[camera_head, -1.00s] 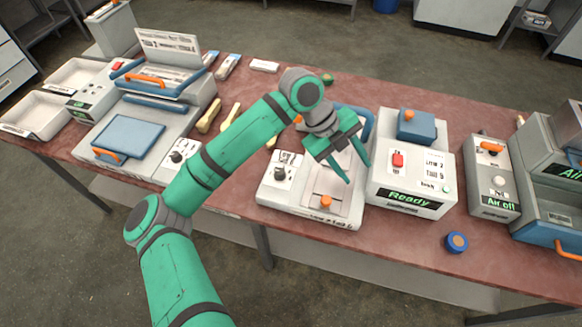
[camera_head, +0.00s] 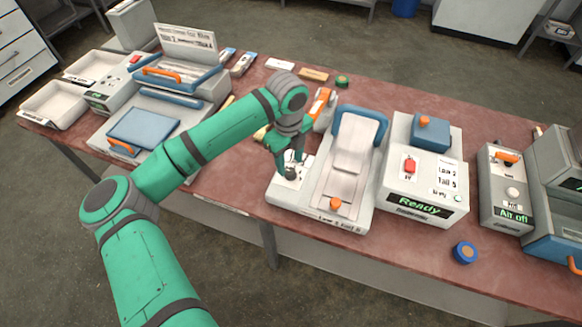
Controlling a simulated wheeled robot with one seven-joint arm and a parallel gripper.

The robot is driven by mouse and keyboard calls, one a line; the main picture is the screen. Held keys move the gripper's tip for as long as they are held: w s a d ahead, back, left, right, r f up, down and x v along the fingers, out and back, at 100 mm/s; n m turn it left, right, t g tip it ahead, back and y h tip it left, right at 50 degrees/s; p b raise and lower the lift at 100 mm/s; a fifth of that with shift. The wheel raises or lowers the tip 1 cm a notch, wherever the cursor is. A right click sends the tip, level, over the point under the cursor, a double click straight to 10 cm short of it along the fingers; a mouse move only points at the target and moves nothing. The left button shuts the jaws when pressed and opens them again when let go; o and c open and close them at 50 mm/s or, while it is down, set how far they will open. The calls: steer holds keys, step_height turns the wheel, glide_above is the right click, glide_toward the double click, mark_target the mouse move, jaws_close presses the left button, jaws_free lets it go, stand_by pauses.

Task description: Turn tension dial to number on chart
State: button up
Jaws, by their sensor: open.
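The tension dial (camera_head: 291,172) is a small dark knob on a white label plate at the left of a white machine (camera_head: 275,196) with a pale sliding bed. My gripper (camera_head: 290,165) is open, pointing down, with its green fingers at the dial. The fingers partly hide it, so I cannot tell whether they touch it or which number it points to. An upright printed card (camera_head: 186,42), possibly the chart, stands behind the blue-lidded press at the left; its text is too small to read fully.
A white box (camera_head: 420,178) reading "Ready" stands right of the dial's machine. An "Air off" box (camera_head: 505,190) is farther right. A blue roll (camera_head: 464,252) lies near the front edge. My arm crosses the table's left part and hides some of it.

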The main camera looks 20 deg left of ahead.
mark_target(290, 172)
steer(key=shift+w+d+f, duration=0.1)
steer(key=shift+w+f, duration=0.05)
steer(key=shift+f, duration=1.75)
steer(key=c, duration=1)
steer(key=shift+s, duration=0.2)
steer(key=shift+c, duration=0.2)
